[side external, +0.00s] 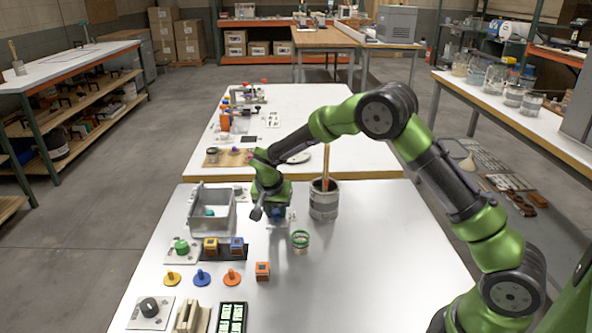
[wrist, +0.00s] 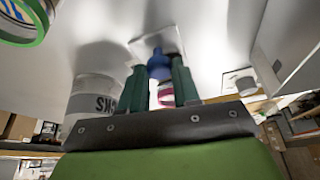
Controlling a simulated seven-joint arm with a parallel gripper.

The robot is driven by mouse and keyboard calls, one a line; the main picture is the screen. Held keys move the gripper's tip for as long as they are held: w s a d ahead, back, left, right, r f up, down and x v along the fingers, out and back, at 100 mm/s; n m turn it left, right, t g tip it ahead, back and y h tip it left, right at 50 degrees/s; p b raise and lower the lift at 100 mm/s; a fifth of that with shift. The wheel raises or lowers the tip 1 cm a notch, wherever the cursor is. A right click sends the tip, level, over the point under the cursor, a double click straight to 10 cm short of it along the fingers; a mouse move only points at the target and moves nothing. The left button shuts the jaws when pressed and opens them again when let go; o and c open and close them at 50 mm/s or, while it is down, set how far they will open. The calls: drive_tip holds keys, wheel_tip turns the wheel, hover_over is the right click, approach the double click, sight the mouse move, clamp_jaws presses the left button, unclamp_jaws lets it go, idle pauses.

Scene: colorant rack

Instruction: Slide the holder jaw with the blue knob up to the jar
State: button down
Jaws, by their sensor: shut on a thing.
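The blue knob (wrist: 158,66) stands on a pale plate (wrist: 150,42) in the wrist view, between my two green fingertips. My gripper (wrist: 160,78) is shut on the knob. In the side view my gripper (side external: 277,208) reaches down over the pale plate (side external: 290,217), and a bit of blue shows at its tip. My arm hides most of the holder there, so its jaws and the gap to the jar cannot be made out. A pink and white round thing (wrist: 166,97) shows between my fingers; I cannot tell whether it is the jar.
A grey can (side external: 324,203) with a stick in it stands close right of my gripper. A grey bin (side external: 211,226) is at left. Several coloured knobs and blocks lie at front left. The table's right front is clear.

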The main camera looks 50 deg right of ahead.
drive_tip(key=c, duration=0.8)
unclamp_jaws()
drive_tip(key=v, duration=1.7)
drive_tip(key=shift+a+f, duration=0.1)
drive_tip(key=s+r+n+t+y, duration=0.2)
drive_tip(key=s+r+n, duration=0.1)
drive_tip(key=s, duration=1)
drive_tip(key=s+r+n+t+y, duration=0.2)
drive_tip(key=s+r+n+y, duration=0.1)
drive_tip(key=s, duration=1)
drive_tip(key=shift+s+n+t+y, duration=0.2)
drive_tip(key=shift+n+t+y, duration=0.15)
drive_tip(key=shift+n, duration=0.25)
